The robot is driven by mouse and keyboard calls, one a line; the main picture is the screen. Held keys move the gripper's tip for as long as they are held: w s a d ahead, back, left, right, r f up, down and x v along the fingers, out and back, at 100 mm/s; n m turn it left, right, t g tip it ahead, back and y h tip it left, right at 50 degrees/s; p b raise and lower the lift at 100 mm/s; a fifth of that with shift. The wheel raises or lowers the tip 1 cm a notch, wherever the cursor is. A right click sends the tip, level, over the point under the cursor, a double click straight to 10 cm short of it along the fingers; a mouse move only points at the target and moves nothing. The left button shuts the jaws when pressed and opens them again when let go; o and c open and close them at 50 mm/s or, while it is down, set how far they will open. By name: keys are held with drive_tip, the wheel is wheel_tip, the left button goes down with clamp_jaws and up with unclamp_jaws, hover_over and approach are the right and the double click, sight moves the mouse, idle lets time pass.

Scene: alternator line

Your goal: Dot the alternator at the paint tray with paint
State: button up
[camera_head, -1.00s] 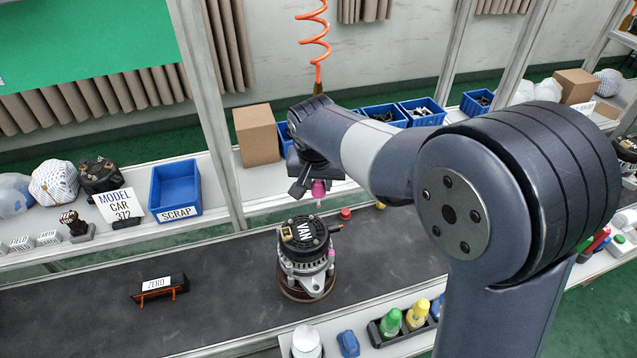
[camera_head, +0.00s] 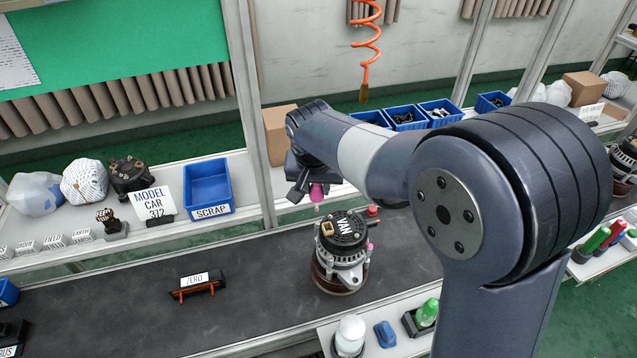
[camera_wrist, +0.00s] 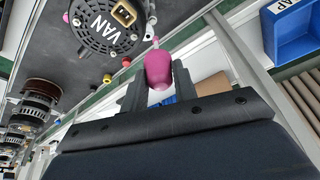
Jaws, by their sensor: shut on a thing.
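The alternator (camera_head: 341,262), labelled VAN on its black top, stands on a round brown base on the dark belt, close to the paint tray (camera_head: 411,324) at the belt's front side. Its top also shows in the wrist view (camera_wrist: 88,38). A pink spot or knob (camera_head: 370,246) shows at its right side. My gripper (camera_head: 308,188) is shut on a magenta paint bottle (camera_wrist: 158,70), which also shows in the head view (camera_head: 318,191). The bottle's thin tip points down, above and left of the alternator in the head view, apart from it. A green bottle (camera_head: 427,312) stands in the tray.
A black ZERO block (camera_head: 196,284) on orange feet lies left on the belt. A white bottle (camera_head: 350,335) and blue item (camera_head: 385,334) stand on the front ledge. A red button (camera_head: 372,211) is behind the alternator. A blue SCRAP bin (camera_head: 208,188) sits on the back shelf.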

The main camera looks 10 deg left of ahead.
sight(317, 201)
drive_tip(key=shift+a, duration=0.1)
drive_tip(key=shift+w+d, duration=0.1)
drive_tip(key=shift+d, duration=0.2)
drive_tip(key=shift+a+f, duration=0.1)
drive_tip(key=shift+f, duration=0.05)
drive_tip(key=shift+f+b, duration=1.65)
drive_tip(key=shift+f, duration=0.25)
drive_tip(key=shift+f+b, duration=0.5)
idle(0.8)
drive_tip(key=shift+r+p, duration=1.9)
drive_tip(key=shift+r, duration=0.7)
